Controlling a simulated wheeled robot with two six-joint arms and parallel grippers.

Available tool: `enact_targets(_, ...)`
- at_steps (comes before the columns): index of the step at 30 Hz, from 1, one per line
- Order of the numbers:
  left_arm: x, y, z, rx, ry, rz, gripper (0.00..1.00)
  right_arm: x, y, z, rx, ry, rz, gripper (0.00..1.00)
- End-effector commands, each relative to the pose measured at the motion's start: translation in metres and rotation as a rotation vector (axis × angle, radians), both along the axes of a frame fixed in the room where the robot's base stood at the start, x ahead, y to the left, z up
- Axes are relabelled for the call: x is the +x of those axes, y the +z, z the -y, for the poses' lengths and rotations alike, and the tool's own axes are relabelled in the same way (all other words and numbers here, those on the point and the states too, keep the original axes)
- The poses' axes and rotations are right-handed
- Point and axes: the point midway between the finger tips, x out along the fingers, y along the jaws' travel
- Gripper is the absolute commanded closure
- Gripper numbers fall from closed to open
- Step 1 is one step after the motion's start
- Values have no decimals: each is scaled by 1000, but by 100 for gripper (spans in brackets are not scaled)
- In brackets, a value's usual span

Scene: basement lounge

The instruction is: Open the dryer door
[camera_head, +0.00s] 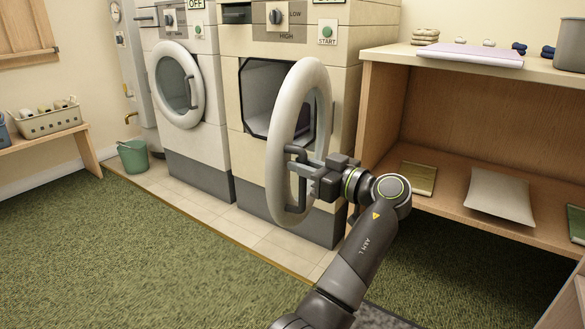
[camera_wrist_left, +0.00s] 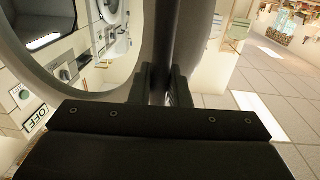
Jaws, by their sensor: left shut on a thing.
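The dryer (camera_head: 288,50) is the beige machine in the middle of the head view. Its round door (camera_head: 318,75), a thick white ring, is swung well out from the front, and the dark-edged drum opening (camera_head: 262,90) shows behind it. My left gripper (camera_head: 308,180) is shut on the grey door handle (camera_head: 291,152) at the ring's near side. In the left wrist view the fingers (camera_wrist_left: 164,88) close around the dark upright handle (camera_wrist_left: 163,40), with the ring at the left. My right gripper is in neither view.
A second machine (camera_head: 185,55) with a shut round door stands to the left. A wooden shelf unit (camera_head: 385,110) with a pillow (camera_head: 500,195) stands close on the right of the dryer. A green bucket (camera_head: 133,157) sits at the left. The green carpet (camera_head: 150,265) in front is clear.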

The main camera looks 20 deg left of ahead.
Motion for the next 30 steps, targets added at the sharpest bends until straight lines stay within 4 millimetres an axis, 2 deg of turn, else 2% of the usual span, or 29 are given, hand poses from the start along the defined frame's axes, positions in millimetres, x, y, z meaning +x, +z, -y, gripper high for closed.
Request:
enact_targets(17, 1, 3, 6, 8, -9, 4, 100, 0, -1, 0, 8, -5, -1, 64)
enact_targets(18, 1, 3, 6, 8, -9, 4, 80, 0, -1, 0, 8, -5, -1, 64)
enact_targets(21, 1, 3, 5, 7, -7, 3, 67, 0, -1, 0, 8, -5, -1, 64)
enact_targets(22, 1, 3, 5, 7, -7, 3, 64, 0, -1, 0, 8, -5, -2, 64)
enact_targets(30, 0, 1, 6, 6, -4, 2, 64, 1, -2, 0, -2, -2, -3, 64)
